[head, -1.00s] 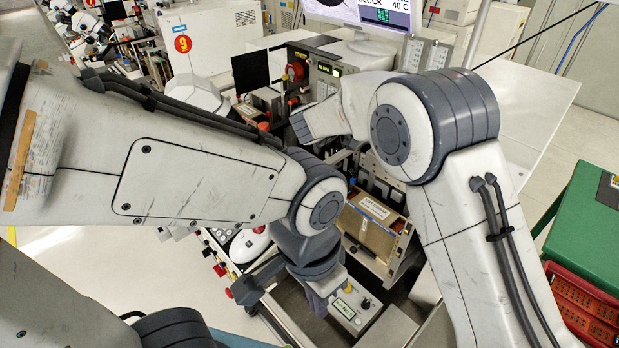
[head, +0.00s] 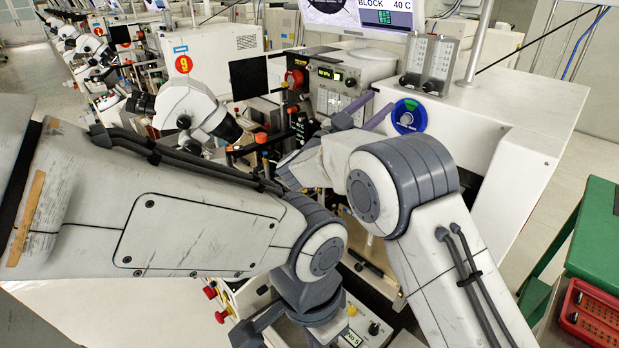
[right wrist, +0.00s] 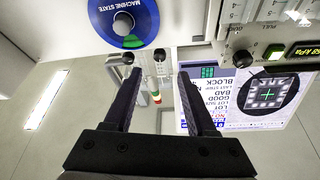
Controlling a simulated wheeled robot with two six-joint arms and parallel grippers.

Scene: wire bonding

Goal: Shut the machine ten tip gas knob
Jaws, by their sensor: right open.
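Two upright flow meters (head: 430,65) stand on the white machine top in the head view, each with a black knob near its base. In the right wrist view, which is upside down, two small dark knobs (right wrist: 160,56) show beyond the fingers. I cannot read which is the tip gas knob. My right gripper (head: 362,115) is open and empty, left of the blue machine state dial (head: 408,117); its two fingers (right wrist: 158,88) show apart in the wrist view and touch nothing. My left gripper (head: 285,330) is low near the bottom edge, partly cut off.
A monitor (head: 365,15) stands behind the machine.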

